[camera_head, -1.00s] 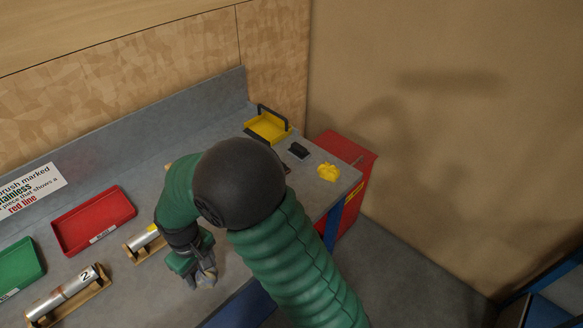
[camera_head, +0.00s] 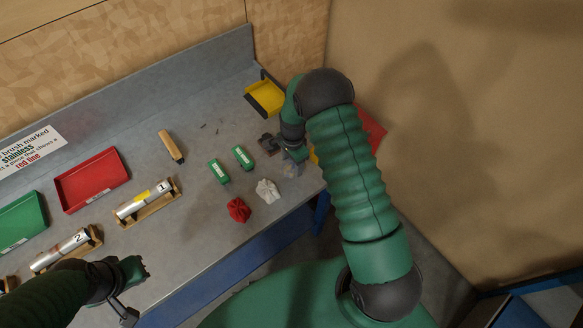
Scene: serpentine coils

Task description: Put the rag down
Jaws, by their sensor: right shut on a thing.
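My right gripper (camera_head: 291,168) is over the right end of the grey bench, below the dark block. It is shut on a small grey-blue thing, apparently the rag; the gripper hides much of it, and I cannot tell whether it touches the bench. A white rag (camera_head: 267,191) and a red rag (camera_head: 238,209) lie crumpled on the bench to its left. A bit of yellow (camera_head: 314,155), likely a yellow rag, shows beside my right arm. My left gripper (camera_head: 140,268) is over the front of the bench at lower left; its jaw opening is unclear.
Two green-and-white blocks (camera_head: 218,171) (camera_head: 243,157) and a wooden-handled brush (camera_head: 171,146) lie mid-bench. A yellow tray (camera_head: 265,97), a dark block (camera_head: 268,143), a red tray (camera_head: 92,180), a green tray (camera_head: 22,222) and metal tubes on wooden cradles (camera_head: 146,203) (camera_head: 66,251) stand around.

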